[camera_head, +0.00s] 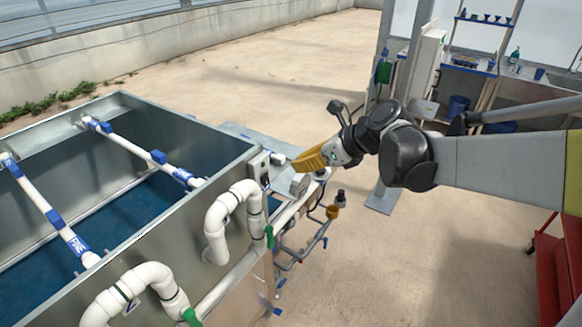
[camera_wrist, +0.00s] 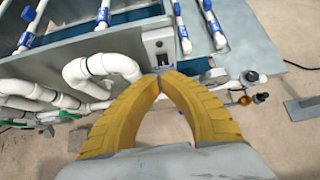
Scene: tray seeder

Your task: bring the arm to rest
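My arm reaches in from the right in the head view, held out in the air toward the corner of a metal tank. My gripper (camera_head: 296,163) has yellow fingers and points left, close to a small grey switch box (camera_head: 260,168) on the tank's end. In the wrist view the two curved fingers of my gripper (camera_wrist: 163,77) meet at their tips, with nothing between them. The switch box (camera_wrist: 160,46) is just beyond the tips there. I cannot tell whether the fingers touch it.
The metal tank (camera_head: 215,135) carries white pipes (camera_head: 235,205) on its near side. A valve and thin piping (camera_head: 333,212) stand below my gripper. A post (camera_head: 415,50), a bench (camera_head: 530,83) and a red cart (camera_head: 553,270) are right. The sandy floor (camera_head: 250,60) behind is clear.

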